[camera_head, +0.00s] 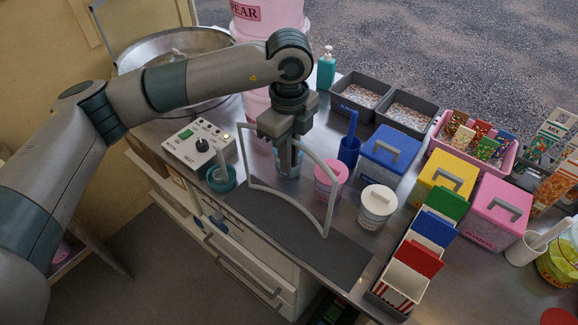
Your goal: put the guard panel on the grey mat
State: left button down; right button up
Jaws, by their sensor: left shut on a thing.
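The guard panel (331,208) is a clear panel with a pale grey frame. My left gripper (288,168) is shut on it near its upper part and holds it upright. The dark grey mat (335,262) lies along the counter's front edge, below and around the panel's lower edge in the picture. I cannot tell whether the panel's lower edge touches the mat. My right gripper is not in view.
A pink-lidded tub (330,180) and a white-lidded tub (377,206) stand just behind the mat. A teal cup (221,180) and a control box (199,145) are to the left. Coloured boxes, including a blue one (388,158), crowd the right. The mat's right part is bare.

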aim_at(288, 180)
pick_arm(q)
notch_tip(288, 180, down, 4)
jog(key=shift+r+p, duration=0.1)
jog(key=shift+p, duration=1)
jog(key=c, duration=2.3)
grip_release()
jog(key=shift+f, duration=0.2)
jog(key=o, duration=0.5)
jog(key=shift+c, duration=0.2)
jog(key=shift+r, duration=0.2)
